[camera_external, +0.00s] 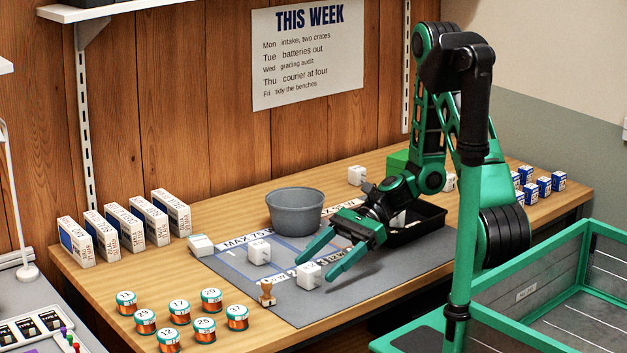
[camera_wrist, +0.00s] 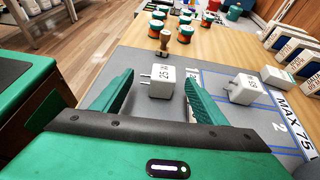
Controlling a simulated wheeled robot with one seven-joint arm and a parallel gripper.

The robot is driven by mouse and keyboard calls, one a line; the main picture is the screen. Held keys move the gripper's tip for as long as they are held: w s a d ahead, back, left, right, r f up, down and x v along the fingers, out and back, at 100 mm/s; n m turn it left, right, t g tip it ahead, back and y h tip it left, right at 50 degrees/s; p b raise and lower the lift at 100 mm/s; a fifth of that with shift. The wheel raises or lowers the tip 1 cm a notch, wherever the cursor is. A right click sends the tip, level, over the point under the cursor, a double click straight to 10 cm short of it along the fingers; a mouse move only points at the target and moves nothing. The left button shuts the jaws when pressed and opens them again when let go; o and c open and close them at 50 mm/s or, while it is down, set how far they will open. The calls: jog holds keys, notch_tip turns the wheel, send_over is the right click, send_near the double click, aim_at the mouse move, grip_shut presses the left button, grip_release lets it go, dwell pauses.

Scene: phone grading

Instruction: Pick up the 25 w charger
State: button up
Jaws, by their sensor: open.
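The 25 W charger (camera_wrist: 161,84) is a white block with its marking on the face turned to the wrist camera and prongs pointing left. It shows on the grey mat in the outside view (camera_external: 309,275). My gripper (camera_external: 319,266) is open above the mat, tilted down, with its green fingertips close to this charger. In the wrist view my gripper (camera_wrist: 158,88) has one finger on each side of the charger, with gaps on both sides. Another white charger (camera_external: 259,251) lies farther left; it shows right of my fingers in the wrist view (camera_wrist: 241,89), its marking hard to read.
A wooden stamp (camera_external: 267,294) stands near the 25 W charger. A grey bowl (camera_external: 295,212) and a black tray (camera_external: 418,229) stand behind. Numbered jars (camera_external: 181,312), boxes (camera_external: 147,219) and a white block (camera_external: 201,245) are left. The mat's front (camera_external: 330,305) is clear.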

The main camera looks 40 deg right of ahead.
aim_at(318, 266)
jog(key=shift+x, duration=1.85)
jog(key=shift+s, duration=0.1)
jog(key=c, duration=1.1)
jog(key=shift+r, duration=0.15)
jog(key=shift+c, duration=0.2)
